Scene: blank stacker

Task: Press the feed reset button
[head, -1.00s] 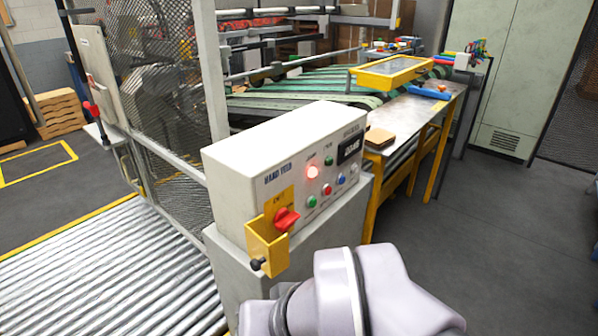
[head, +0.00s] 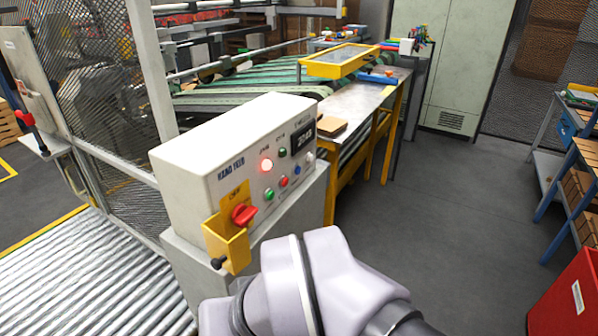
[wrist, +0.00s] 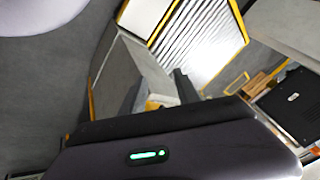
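The off-white control box (head: 205,160) marked "HAND FEED" stands on a grey pedestal at centre left in the head view. The small labels are too blurred to read, so I cannot tell which is feed reset. A red rotary switch (head: 244,214) sits on a yellow plate. My gripper shows in the wrist view (wrist: 163,90), its dark fingers apart with nothing seen between them. Its tips are hidden in the head view.
A yellow holder (head: 226,243) juts from the box's front. A roller conveyor (head: 90,280) and mesh guard (head: 95,90) lie left. A table (head: 365,98) with yellow legs stands behind. Open floor (head: 450,210) lies right, with a shelf rack and red bin (head: 568,300) beyond.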

